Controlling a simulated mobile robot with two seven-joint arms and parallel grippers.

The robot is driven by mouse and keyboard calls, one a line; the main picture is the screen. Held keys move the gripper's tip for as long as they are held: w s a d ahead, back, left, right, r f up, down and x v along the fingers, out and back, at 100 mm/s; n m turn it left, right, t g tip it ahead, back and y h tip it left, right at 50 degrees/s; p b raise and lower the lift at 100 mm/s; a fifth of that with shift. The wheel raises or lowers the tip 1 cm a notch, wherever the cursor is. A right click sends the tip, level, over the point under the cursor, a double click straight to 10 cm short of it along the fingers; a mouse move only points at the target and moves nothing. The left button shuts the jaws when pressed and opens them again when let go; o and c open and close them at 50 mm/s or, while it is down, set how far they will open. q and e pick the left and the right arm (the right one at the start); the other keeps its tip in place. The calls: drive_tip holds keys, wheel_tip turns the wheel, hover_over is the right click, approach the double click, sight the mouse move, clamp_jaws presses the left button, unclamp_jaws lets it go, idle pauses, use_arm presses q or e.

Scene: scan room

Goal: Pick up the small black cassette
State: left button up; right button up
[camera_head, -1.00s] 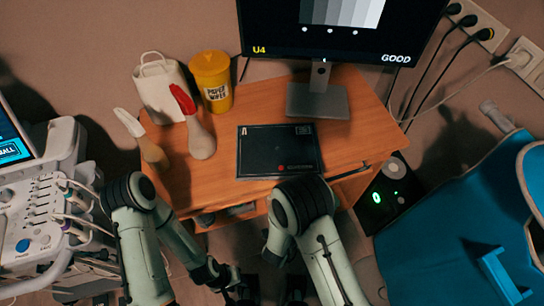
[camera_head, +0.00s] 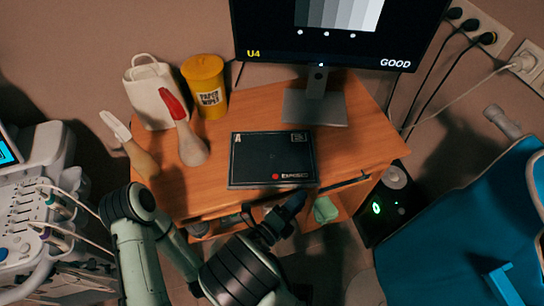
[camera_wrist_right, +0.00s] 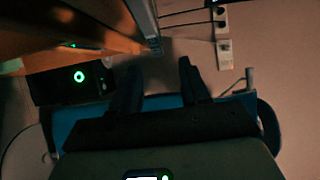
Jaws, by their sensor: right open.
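The small black cassette (camera_head: 270,158) lies flat on the wooden desk, with white markings in its upper corners and a red dot near its front edge. My right gripper (camera_head: 292,207) is at the desk's front edge, just in front of the cassette and apart from it. In the right wrist view my right gripper (camera_wrist_right: 158,82) has its two fingers spread with nothing between them; the cassette does not show there.
A monitor (camera_head: 316,100) stands behind the cassette. A yellow wipes tub (camera_head: 206,85), a white bag (camera_head: 156,95) and two bottles (camera_head: 192,148) (camera_head: 140,158) stand at left on the desk (camera_head: 362,140). A green object (camera_head: 325,210) sits below the desktop. A blue chair (camera_head: 470,235) is at right.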

sight(313, 186)
drive_tip(key=x, duration=0.5)
drive_tip(key=shift+w+d+f, duration=0.2)
drive_tip(key=shift+w+d, duration=0.05)
drive_tip(key=shift+w, duration=0.05)
drive_tip(key=shift+r, duration=0.1)
clamp_jaws()
